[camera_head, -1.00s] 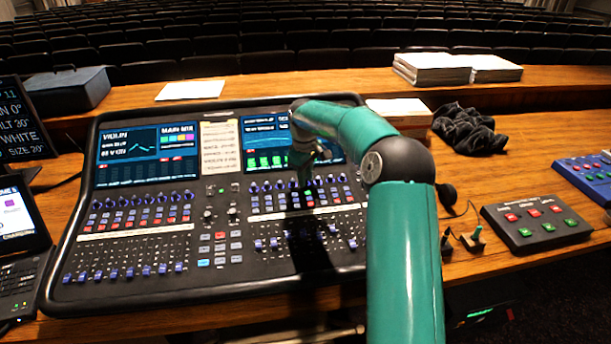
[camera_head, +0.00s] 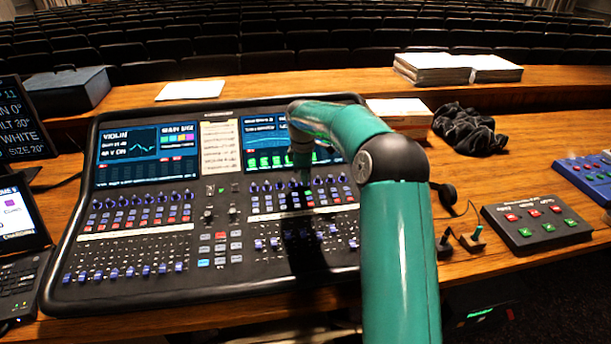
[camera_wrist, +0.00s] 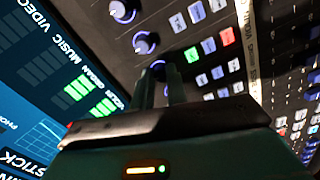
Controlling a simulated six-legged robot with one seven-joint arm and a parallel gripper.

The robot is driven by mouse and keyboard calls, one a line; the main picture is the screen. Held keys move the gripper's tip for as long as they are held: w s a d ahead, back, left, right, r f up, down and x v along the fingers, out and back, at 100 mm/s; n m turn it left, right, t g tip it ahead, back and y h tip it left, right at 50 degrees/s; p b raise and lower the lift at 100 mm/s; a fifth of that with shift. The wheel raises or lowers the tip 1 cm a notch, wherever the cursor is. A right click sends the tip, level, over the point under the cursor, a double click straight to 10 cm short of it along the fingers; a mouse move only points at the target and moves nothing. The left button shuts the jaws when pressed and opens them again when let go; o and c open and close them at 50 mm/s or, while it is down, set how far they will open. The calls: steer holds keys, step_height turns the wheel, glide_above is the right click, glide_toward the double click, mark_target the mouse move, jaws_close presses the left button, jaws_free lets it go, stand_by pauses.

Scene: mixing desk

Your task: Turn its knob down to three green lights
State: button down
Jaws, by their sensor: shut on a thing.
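My gripper (camera_head: 304,183) reaches down to the row of blue knobs on the right half of the mixing desk (camera_head: 150,308). In the wrist view my gripper's fingers (camera_wrist: 160,88) are shut on a blue-ringed knob (camera_wrist: 158,66), mostly hidden between them.
Neighbouring knobs (camera_wrist: 145,42) stand close in the same row, with small buttons (camera_wrist: 192,54) beside them. A button box (camera_head: 537,224) lies to the right of the desk.

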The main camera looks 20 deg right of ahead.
steer(key=c, duration=1.4)
jaws_free()
steer(key=shift+r, duration=0.1)
steer(key=r, duration=0.9)
steer(key=a+r, duration=0.1)
steer(key=r, duration=0.3)
steer(key=shift+s+r, duration=0.25)
steer(key=shift+r, duration=0.05)
